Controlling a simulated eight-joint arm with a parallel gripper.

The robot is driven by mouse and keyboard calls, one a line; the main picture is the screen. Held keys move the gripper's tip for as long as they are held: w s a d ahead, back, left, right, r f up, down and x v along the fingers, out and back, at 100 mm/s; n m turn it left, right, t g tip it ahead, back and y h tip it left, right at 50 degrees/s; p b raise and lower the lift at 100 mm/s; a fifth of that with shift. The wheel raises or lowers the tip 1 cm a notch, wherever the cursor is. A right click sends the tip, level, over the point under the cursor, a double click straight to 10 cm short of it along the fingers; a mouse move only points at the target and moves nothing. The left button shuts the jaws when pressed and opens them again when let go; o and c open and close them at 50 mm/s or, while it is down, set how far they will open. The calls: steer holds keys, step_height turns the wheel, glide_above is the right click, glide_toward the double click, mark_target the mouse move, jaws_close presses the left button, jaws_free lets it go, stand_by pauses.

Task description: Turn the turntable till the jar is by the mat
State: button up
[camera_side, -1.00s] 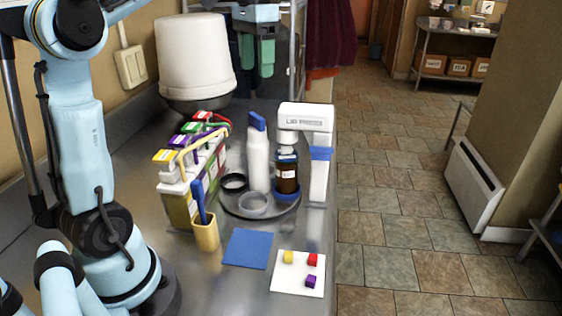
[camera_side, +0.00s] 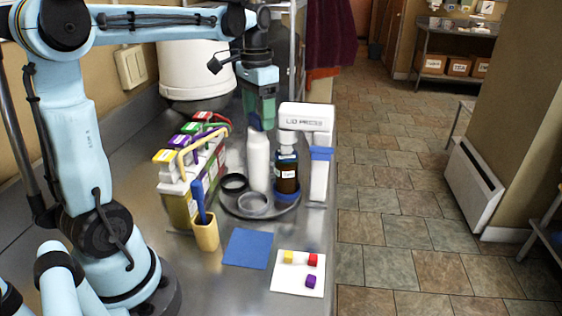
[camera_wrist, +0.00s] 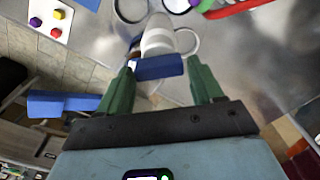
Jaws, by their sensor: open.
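The turntable (camera_side: 232,209) is a dark round disc on the metal bench. The jar is on the right side of the disc, under the lid press. The blue mat (camera_side: 248,249) lies in front of the disc. My gripper (camera_side: 258,119) has green fingers, open above and behind the white bottle.
A white lid press (camera_side: 319,170) stands at the right of the disc. Several cartons (camera_side: 190,185) and a yellow cup with a blue tool (camera_side: 206,233) stand to the left. A white card (camera_side: 298,280) with three small cubes lies beside the mat.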

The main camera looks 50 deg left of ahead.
steer(key=shift+f, duration=0.1)
steer(key=shift+c, duration=0.2)
jaws_close()
